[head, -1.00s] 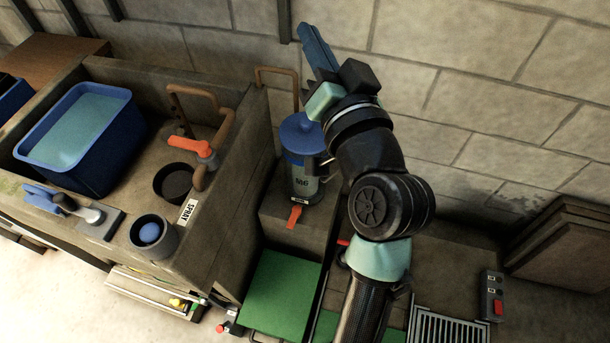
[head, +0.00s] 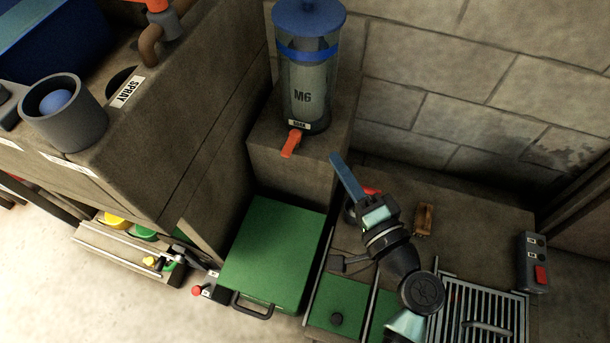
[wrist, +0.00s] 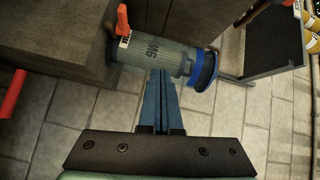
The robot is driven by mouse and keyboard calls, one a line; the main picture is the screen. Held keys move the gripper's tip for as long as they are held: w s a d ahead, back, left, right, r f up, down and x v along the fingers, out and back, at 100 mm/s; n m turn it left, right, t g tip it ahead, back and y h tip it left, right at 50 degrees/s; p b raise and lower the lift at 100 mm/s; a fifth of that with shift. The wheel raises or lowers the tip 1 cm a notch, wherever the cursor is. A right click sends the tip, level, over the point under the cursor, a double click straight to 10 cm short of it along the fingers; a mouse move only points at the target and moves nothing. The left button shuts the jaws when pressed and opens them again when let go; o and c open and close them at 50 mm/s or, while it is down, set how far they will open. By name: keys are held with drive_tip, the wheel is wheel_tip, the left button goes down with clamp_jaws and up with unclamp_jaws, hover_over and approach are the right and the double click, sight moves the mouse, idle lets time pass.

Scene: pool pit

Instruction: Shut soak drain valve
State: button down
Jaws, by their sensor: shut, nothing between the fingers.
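The soak drain valve is an orange-red lever (head: 291,143) with a small white label at the foot of the clear M6 cylinder (head: 303,70), which has a blue lid and stands on a stone block. In the wrist view the lever (wrist: 122,20) shows at the upper left, at the end of the cylinder (wrist: 150,47). My gripper (head: 340,165) is shut and empty, below and to the right of the lever in the head view and apart from it. Its blue fingers (wrist: 162,80) point at the cylinder in the wrist view.
A green lid (head: 272,250) with a black handle is in front of the block. A metal grate (head: 485,315) and a control box with a red button (head: 534,262) are at the right. The sink cabinet with the SPRAY label (head: 127,92) is at the left.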

drive_tip(key=s+d+f+m+b, duration=0.1)
drive_tip(key=s+f+m+b, duration=0.1)
drive_tip(key=f, duration=0.6)
drive_tip(key=shift+s+d+f+b, duration=0.2)
drive_tip(key=shift+s+d+b, duration=0.05)
drive_tip(key=shift+s+b, duration=0.55)
drive_tip(key=b, duration=0.3)
approach(295, 144)
drive_tip(key=w+d, duration=0.2)
drive_tip(key=w, duration=0.1)
drive_tip(key=a, duration=0.1)
drive_tip(key=w+a, duration=0.2)
drive_tip(key=shift+a+f, duration=0.25)
drive_tip(key=shift+f, duration=0.1)
drive_tip(key=shift+w+a+b, duration=0.15)
drive_tip(key=shift+a+b, duration=0.15)
drive_tip(key=shift+a, duration=0.15)
drive_tip(key=shift+m+t+h, duration=0.3)
